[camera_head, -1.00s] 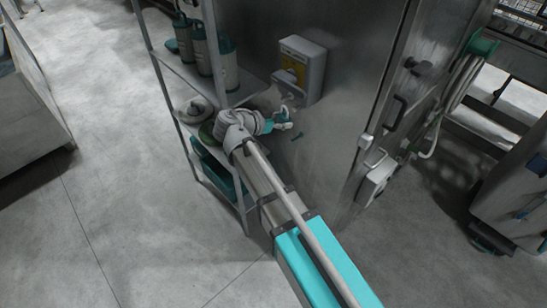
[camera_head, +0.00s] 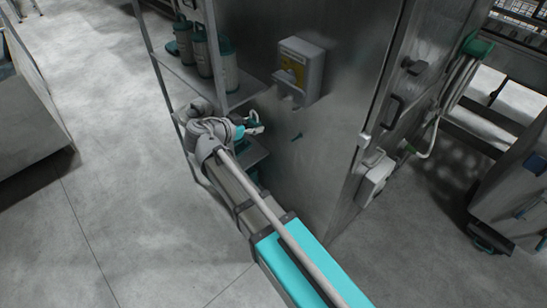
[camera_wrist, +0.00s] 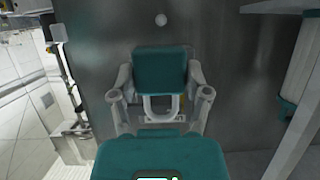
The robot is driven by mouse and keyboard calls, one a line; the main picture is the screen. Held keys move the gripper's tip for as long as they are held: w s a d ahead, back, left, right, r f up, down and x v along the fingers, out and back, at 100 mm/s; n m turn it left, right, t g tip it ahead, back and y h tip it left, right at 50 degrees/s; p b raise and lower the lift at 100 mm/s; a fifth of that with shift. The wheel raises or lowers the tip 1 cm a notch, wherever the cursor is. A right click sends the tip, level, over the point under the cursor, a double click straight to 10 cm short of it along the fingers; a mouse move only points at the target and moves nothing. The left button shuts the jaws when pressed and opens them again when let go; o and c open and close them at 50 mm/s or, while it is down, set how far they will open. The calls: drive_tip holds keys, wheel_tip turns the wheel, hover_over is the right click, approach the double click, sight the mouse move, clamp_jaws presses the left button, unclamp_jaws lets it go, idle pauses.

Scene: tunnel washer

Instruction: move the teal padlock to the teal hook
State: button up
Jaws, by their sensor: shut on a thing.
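The teal padlock (camera_wrist: 160,68) is held between my two fingers in the wrist view. Its block-shaped teal body faces away from my palm, and its pale U-shaped shackle (camera_wrist: 147,108) points back towards the palm. My gripper (camera_head: 257,128) is shut on the padlock, in front of the steel wall and left of the hook in the head view. The small teal hook (camera_head: 297,136) sticks out of the steel wall, apart from my gripper. A round pale knob (camera_wrist: 161,20) shows on the wall above the padlock in the wrist view; I cannot tell what it is.
A shelf rack (camera_head: 180,72) with several grey-and-teal canisters (camera_head: 203,52) stands close left of my gripper. A dispenser box (camera_head: 301,68) is mounted on the steel wall (camera_head: 330,125) above the hook. Open floor (camera_head: 110,190) lies to the left.

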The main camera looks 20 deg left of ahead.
drive_tip(key=shift+w+d, duration=0.1)
drive_tip(key=shift+w, duration=0.05)
drive_tip(key=shift+f, duration=0.15)
drive_tip(key=w+d+f+b, duration=0.1)
drive_tip(key=w+f+b, duration=0.1)
drive_tip(key=f+b, duration=0.5)
drive_tip(key=w+d+f+b, duration=0.1)
drive_tip(key=w+f+b, duration=0.2)
drive_tip(key=f+b, duration=0.4)
drive_tip(key=w+d+f+b, duration=0.1)
drive_tip(key=w+f+b, duration=0.2)
drive_tip(key=f+b, duration=0.5)
drive_tip(key=shift+w, duration=0.1)
drive_tip(key=shift+w+d, duration=0.1)
drive_tip(key=shift+w, duration=0.1)
approach(299, 143)
drive_tip(key=shift+r+b+x, duration=0.15)
drive_tip(key=shift+x, duration=1.05)
drive_tip(key=shift+r+b+x, duration=0.15)
drive_tip(key=shift+x, duration=1.05)
drive_tip(key=shift+w+d+f+b, duration=0.35)
drive_tip(key=shift+w+f+b, duration=0.2)
drive_tip(key=shift+f+b, duration=0.05)
